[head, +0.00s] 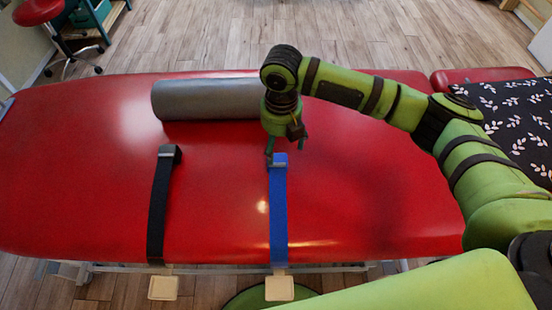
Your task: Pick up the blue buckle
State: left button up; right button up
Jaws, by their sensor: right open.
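The blue buckle (279,163) sits at the far end of a blue strap (278,215) lying on the red treatment table (370,200). My right gripper (285,150) points down just above and behind the buckle, with its fingers apart. It is empty as far as I can see. Whether a fingertip touches the buckle I cannot tell. My left gripper is not in the head view.
A black strap (159,205) with a dark buckle lies to the left. A grey roll (205,99) lies behind my gripper. A black leaf-patterned cloth (510,115) is at the right. The table's left part is clear. A red stool (38,12) stands beyond.

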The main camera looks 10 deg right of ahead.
aim_at(277, 157)
jog(key=f, duration=0.6)
jog(key=shift+s+a+p, duration=0.2)
jog(key=shift+a+p, duration=0.1)
jog(key=shift+a, duration=0.1)
jog(key=c, duration=1.4)
